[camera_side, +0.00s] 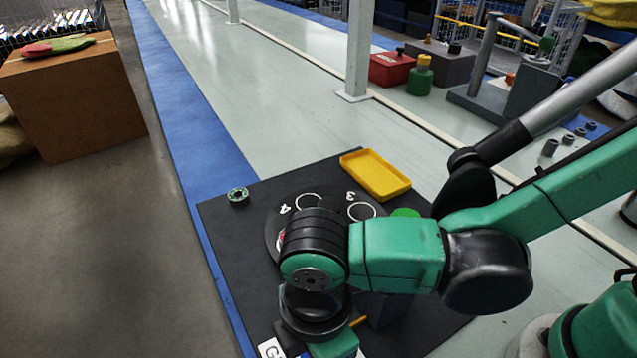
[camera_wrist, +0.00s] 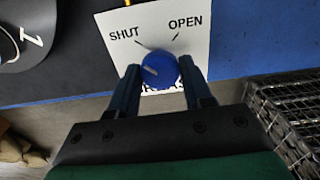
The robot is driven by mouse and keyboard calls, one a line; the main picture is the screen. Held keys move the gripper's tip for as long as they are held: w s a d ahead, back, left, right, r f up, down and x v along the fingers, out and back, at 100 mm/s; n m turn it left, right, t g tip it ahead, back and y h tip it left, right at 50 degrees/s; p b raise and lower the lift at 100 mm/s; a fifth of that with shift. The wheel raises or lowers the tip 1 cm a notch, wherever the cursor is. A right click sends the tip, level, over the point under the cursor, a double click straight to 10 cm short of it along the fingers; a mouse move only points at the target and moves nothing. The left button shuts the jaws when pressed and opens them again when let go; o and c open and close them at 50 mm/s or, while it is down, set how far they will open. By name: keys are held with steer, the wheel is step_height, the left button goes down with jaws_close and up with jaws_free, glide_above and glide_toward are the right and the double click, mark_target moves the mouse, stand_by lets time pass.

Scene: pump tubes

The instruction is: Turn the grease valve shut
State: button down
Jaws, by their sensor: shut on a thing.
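The grease valve is a round blue knob (camera_wrist: 160,70) on a white plate (camera_wrist: 195,50) lettered SHUT at left and OPEN at right, each with a tick line. A short white mark on the knob lies left of its middle, slanting on the SHUT side. My gripper (camera_wrist: 160,78) is shut on the knob, one finger on each side. In the side view my wrist hides the knob. Only a corner of the white plate (camera_side: 269,347) with a letter G shows there, beside my gripper's green body. The lower lettering is partly covered by the knob and fingers.
A round dark plate with numbered white rings (camera_side: 285,222) lies on the black mat (camera_side: 225,235), partly under my arm. A wire basket (camera_wrist: 285,110) shows right in the wrist view.

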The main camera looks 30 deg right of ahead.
steer(key=shift+c, duration=1.8)
jaws_free()
steer(key=shift+r, duration=2.8)
